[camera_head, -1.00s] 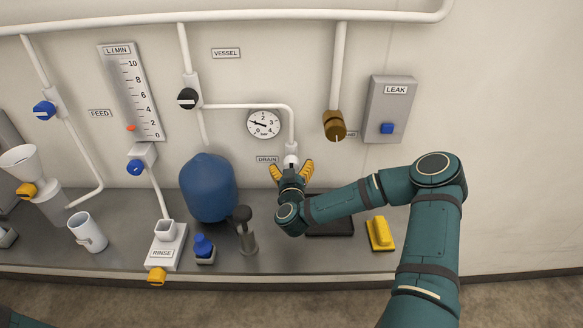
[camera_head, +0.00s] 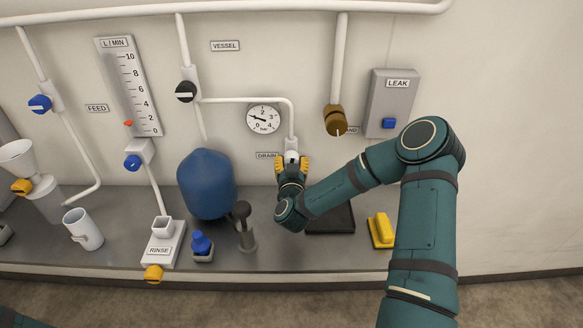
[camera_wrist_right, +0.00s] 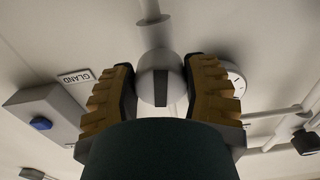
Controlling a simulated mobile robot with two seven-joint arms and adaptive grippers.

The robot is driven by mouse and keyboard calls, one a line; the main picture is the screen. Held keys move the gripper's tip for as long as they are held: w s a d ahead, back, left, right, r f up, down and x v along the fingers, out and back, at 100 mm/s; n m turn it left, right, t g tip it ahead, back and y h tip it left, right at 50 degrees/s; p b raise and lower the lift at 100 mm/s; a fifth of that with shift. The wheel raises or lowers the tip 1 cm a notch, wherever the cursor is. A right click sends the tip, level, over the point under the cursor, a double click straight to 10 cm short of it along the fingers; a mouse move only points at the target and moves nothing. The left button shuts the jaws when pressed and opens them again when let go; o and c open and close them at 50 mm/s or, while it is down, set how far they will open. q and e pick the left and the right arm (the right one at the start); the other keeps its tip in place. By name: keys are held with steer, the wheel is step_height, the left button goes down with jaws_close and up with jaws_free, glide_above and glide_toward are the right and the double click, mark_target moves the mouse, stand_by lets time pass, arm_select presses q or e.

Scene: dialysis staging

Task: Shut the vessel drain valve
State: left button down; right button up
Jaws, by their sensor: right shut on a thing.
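The vessel drain valve (camera_head: 291,155) sits at the lower end of a white pipe on the wall, beside the DRAIN label (camera_head: 267,155). In the right wrist view its round pale knob (camera_wrist_right: 160,72) with a dark stripe lies between the two ridged yellow-brown fingers. My right gripper (camera_head: 292,164) is shut on this knob from the front and below. It partly hides the valve in the head view. The stripe runs roughly up and down in the right wrist view. My left gripper is not in view.
A pressure gauge (camera_head: 264,118) is just above left of the valve. A brown gland fitting (camera_head: 337,120) and a grey LEAK box (camera_head: 391,103) are to the right. A blue vessel (camera_head: 207,184) stands left of my gripper. A dark tray (camera_head: 331,220) and yellow block (camera_head: 381,231) lie below.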

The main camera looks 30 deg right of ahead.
steer(key=m+b, duration=0.9)
steer(key=b, duration=0.1)
steer(key=shift+a+f+m, duration=0.1)
steer(key=shift+m, duration=0.3)
steer(key=m+b, duration=0.2)
steer(key=b, duration=0.1)
steer(key=shift+m, duration=0.3)
arm_select(q)
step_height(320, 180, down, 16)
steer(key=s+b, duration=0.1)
steer(key=b, duration=0.1)
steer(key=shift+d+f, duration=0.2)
arm_select(e)
steer(key=shift+r+m, duration=0.2)
steer(key=shift+m, duration=1.3)
arm_select(q)
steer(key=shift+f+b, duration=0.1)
steer(key=shift+b, duration=0.25)
arm_select(e)
steer(key=shift+m, duration=0.3)
steer(key=o, duration=1.2)
steer(key=shift+w, duration=0.1)
steer(key=v, duration=1.2)
